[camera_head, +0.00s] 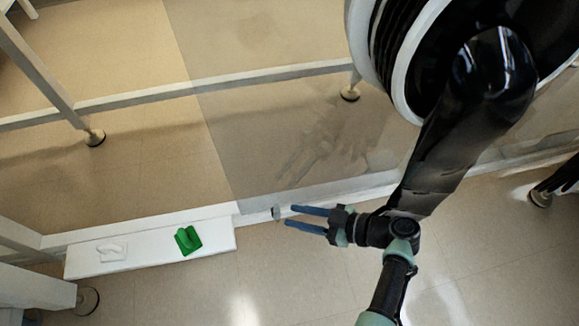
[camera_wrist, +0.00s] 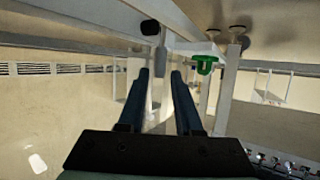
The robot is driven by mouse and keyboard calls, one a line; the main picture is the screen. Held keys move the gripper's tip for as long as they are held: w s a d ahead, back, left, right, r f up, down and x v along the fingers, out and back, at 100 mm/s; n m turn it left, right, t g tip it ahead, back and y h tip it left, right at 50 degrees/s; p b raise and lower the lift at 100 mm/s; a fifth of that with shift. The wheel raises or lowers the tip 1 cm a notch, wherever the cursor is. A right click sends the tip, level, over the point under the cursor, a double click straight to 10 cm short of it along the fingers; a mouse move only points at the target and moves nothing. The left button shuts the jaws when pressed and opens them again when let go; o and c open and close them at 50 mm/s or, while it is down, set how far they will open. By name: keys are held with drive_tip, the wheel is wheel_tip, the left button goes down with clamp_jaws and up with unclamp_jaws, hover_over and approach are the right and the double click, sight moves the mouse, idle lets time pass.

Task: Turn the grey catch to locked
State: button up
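The grey catch (camera_head: 276,212) is a small grey piece on the front of the white rail, just beyond my fingertips in the head view. In the wrist view, a narrow grey piece that looks like the catch (camera_wrist: 161,56) hangs under the white beam, ahead of the gap between my fingers. My gripper (camera_head: 290,216) has two blue fingers spread apart with nothing between them. It also shows in the wrist view (camera_wrist: 160,73). The fingers point at the catch and appear short of touching it. Whether the catch is locked cannot be told.
A green handle (camera_head: 187,240) and a white handle (camera_head: 112,250) sit on a white ledge (camera_head: 155,254) to the left. The green one also shows in the wrist view (camera_wrist: 205,64). A black knob (camera_wrist: 150,27) is above the catch. Floor in front is clear.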

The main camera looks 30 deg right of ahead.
drive_tip(key=p+v, duration=0.2)
drive_tip(key=v, duration=0.8)
idle(0.5)
